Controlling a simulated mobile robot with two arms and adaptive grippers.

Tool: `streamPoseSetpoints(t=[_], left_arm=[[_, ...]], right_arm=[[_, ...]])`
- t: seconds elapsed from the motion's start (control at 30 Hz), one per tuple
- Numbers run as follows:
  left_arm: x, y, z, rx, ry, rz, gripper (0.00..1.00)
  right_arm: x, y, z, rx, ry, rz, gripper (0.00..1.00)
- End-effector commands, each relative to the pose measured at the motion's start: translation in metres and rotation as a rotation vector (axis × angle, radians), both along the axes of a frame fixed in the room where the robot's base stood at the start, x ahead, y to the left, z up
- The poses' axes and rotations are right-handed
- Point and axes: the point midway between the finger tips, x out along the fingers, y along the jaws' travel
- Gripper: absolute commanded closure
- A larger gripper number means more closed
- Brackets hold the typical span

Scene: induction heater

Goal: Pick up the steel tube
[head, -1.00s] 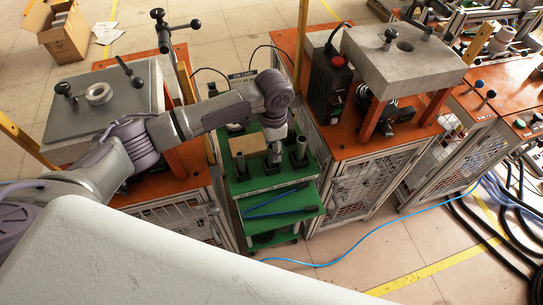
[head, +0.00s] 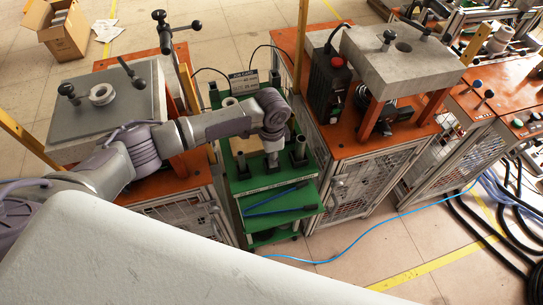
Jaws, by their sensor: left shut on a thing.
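My left gripper (head: 272,150) reaches down over the green cart (head: 251,184) and is shut on a grey steel tube (head: 273,162). Its fingers and wrist hide the upper part of that tube. The held tube stands about upright at the cart's top, between two other dark grey tubes, one to the left (head: 241,165) and one to the right (head: 299,152). I cannot tell whether its lower end touches the cart. My right gripper is not in view.
A tan block (head: 240,146) lies behind the tubes, partly hidden by my arm. Blue-black tongs (head: 277,199) lie on the cart's lower shelf. Orange-topped machines stand close on both sides of the cart. A job card (head: 243,82) stands behind, and a blue cable (head: 350,246) crosses the floor.

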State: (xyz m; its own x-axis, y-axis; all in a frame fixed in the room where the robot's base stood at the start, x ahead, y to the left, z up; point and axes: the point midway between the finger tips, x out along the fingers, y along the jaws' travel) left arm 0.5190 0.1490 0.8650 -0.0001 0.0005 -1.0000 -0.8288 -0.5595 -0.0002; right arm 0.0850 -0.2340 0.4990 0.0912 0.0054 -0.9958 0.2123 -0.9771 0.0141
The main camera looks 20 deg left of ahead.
Motion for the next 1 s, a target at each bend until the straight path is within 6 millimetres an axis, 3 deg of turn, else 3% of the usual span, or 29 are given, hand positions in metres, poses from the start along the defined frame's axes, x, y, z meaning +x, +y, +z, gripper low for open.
streamPoseSetpoints(t=[0.37,0.77,1.0], left_arm=[[0.001,0.000,0.011,-0.001,-0.003,0.000,1.00],[0.001,0.000,0.085,-0.002,-0.004,-0.001,1.00],[0.001,0.000,0.113,-0.001,-0.002,0.001,1.00]], right_arm=[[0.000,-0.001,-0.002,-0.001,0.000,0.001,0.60],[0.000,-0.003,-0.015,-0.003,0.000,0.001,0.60],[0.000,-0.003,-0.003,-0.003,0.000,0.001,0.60]])
